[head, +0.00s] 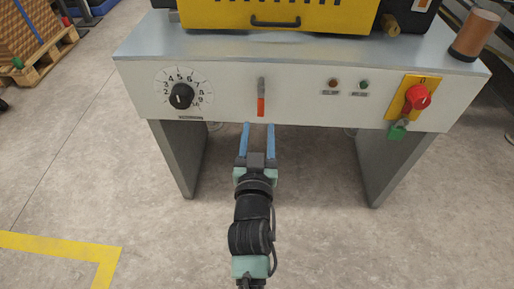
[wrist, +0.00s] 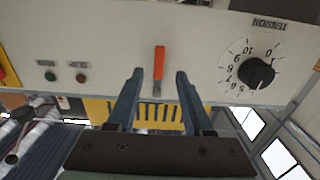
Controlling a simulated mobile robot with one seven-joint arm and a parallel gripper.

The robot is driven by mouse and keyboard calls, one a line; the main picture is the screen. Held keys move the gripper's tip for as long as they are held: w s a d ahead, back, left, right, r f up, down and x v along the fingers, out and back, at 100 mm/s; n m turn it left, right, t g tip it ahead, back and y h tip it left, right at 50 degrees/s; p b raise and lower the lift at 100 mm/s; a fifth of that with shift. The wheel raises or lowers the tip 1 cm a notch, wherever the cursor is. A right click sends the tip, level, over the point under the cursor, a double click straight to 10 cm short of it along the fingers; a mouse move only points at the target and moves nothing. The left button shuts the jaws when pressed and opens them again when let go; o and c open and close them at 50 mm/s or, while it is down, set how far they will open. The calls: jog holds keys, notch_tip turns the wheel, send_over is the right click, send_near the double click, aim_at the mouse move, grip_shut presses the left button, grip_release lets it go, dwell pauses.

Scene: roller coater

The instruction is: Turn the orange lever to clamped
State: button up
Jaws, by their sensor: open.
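The orange lever (head: 261,106) is on the front panel of the machine, between the numbered dial and two small lamps. Its orange end points straight down, below a grey upper part. My gripper (head: 258,126) is open with blue fingers pointing at the panel, just below the lever in the head view. In the wrist view, which is upside down, the lever (wrist: 159,60) appears between the two fingertips (wrist: 160,72). Nothing is between the fingers that I can see gripped; whether they touch the lever cannot be told. No clamped marking is readable.
Left of the lever is a black knob (head: 181,96) on a numbered dial, marked TENSION in the wrist view. To the right are two lamps (head: 333,84) and a red switch (head: 418,97) on a yellow plate, with a green tag (head: 397,131) below. Floor in front is clear.

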jog(key=shift+s+b, duration=0.3)
jog(key=shift+s, duration=2.25)
notch_tip(320, 180, up, 41)
jog(key=s+d+m+t+h+p, duration=0.2)
jog(key=d+t+p, duration=0.1)
jog(key=t+p, duration=0.35)
jog(key=s+r+n+t+y+p, duration=0.1)
jog(key=s+r+p, duration=0.3)
jog(key=r, duration=0.5)
jog(key=s+r+n+t+y+p, duration=0.1)
jog(key=s+r+t+p, duration=0.1)
jog(key=s+r, duration=0.6)
notch_tip(320, 180, up, 37)
jog(key=w+p, duration=0.2)
jog(key=p, duration=3.3)
jog(key=shift+w+a+f, duration=0.15)
jog(key=shift+w+a, duration=0.05)
jog(key=shift+a, duration=0.15)
jog(key=shift+d, duration=0.1)
